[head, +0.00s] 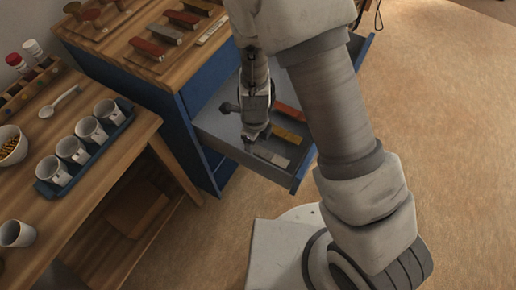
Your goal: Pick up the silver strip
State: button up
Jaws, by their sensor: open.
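The silver strip (271,158) is a small pale grey bar lying flat in the open drawer (218,128) of the blue cabinet, near the drawer's front corner. My gripper (248,146) is open and points down over the drawer, just left of the silver strip. I cannot tell how high it is above the drawer floor. A yellow strip (287,134) and an orange-red strip (291,113) lie farther back in the same drawer. My gripper and arm hide part of the drawer.
The drawer walls surround the strips. On the cabinet's wooden top (118,51) lie several coloured bars. At left, a wooden table (98,172) holds a blue tray (47,188) of white mugs, a spoon (60,101) and a bowl (11,147). The floor (440,110) at right is clear.

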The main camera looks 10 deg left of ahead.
grip_shut()
dwell(0.3)
dwell(1.1)
